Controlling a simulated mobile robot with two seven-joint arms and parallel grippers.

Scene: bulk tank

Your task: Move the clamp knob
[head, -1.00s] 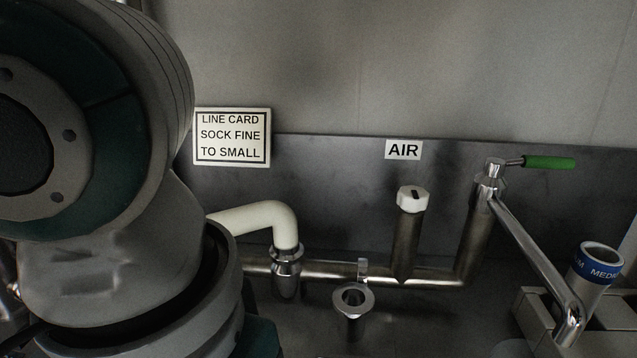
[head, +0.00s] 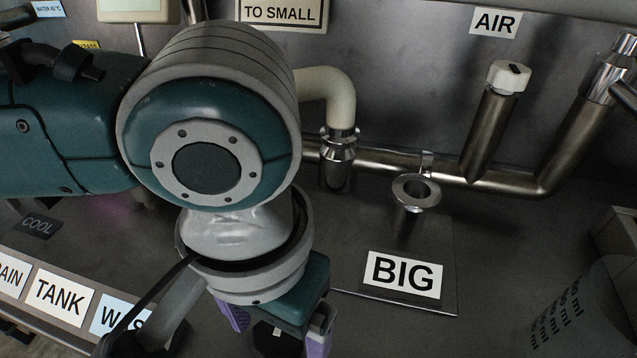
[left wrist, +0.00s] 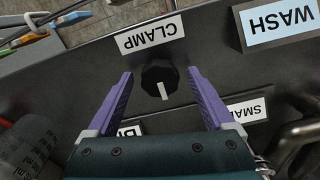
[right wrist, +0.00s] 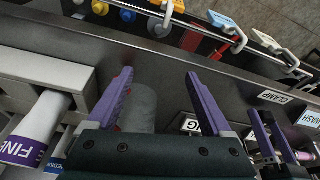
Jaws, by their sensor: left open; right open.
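The clamp knob (left wrist: 160,80) is black and round with a white pointer line, below the upside-down CLAMP label (left wrist: 151,33) in the left wrist view. The pointer aims toward the bottom of that picture. My left gripper (left wrist: 158,76) is open, its purple fingers one on each side of the knob with visible gaps; I cannot tell its height above it.
A BIG label (head: 402,275) lies on the panel right of my left gripper. A steel cup-topped fitting (head: 415,195) and pipework stand behind. A clear measuring vessel (head: 585,310) is at the right.

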